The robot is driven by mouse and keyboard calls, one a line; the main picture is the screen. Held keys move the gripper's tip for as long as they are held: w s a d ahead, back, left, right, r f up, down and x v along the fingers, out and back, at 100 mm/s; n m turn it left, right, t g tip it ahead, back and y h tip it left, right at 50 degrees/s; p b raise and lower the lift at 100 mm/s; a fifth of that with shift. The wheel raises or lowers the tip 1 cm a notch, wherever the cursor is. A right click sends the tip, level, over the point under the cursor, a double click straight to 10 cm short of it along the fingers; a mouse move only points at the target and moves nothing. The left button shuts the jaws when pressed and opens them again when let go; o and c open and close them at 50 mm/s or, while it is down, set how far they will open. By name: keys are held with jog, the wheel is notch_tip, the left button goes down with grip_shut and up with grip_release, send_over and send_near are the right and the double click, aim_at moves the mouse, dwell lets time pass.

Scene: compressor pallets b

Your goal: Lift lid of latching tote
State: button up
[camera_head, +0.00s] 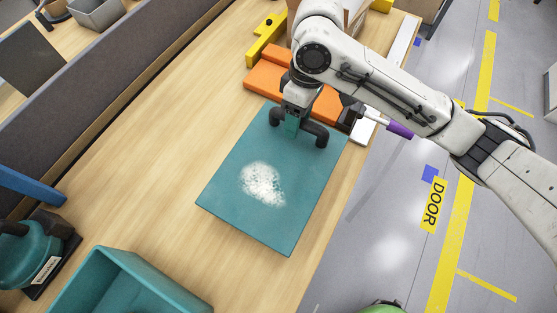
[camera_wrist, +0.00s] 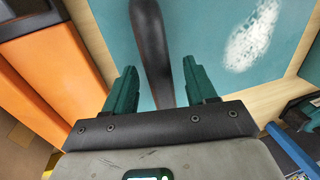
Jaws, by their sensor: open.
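A flat teal panel (camera_head: 238,165), which looks like the tote lid, lies on the wooden table with a whitish worn patch on top. A black handle (camera_head: 318,133) arches over its far end. My gripper (camera_head: 291,127) is at this handle, pointing down. In the wrist view, my gripper (camera_wrist: 161,82) has its two green fingers apart, with the black handle (camera_wrist: 150,35) running between them; I cannot tell whether they touch it. The panel (camera_wrist: 195,35) fills the view beyond. An open teal box (camera_head: 150,270) stands at the near left, cut off by the frame edge.
Orange blocks (camera_head: 263,80) and a yellow piece (camera_head: 265,40) lie just beyond the panel. A dark teal tool (camera_head: 35,250) stands at the left. A grey partition (camera_head: 110,85) runs along the table's left side. Bare table lies left of the panel.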

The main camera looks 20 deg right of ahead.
jog(key=shift+s+a+f, duration=0.1)
jog(key=shift+f, duration=0.4)
grip_shut()
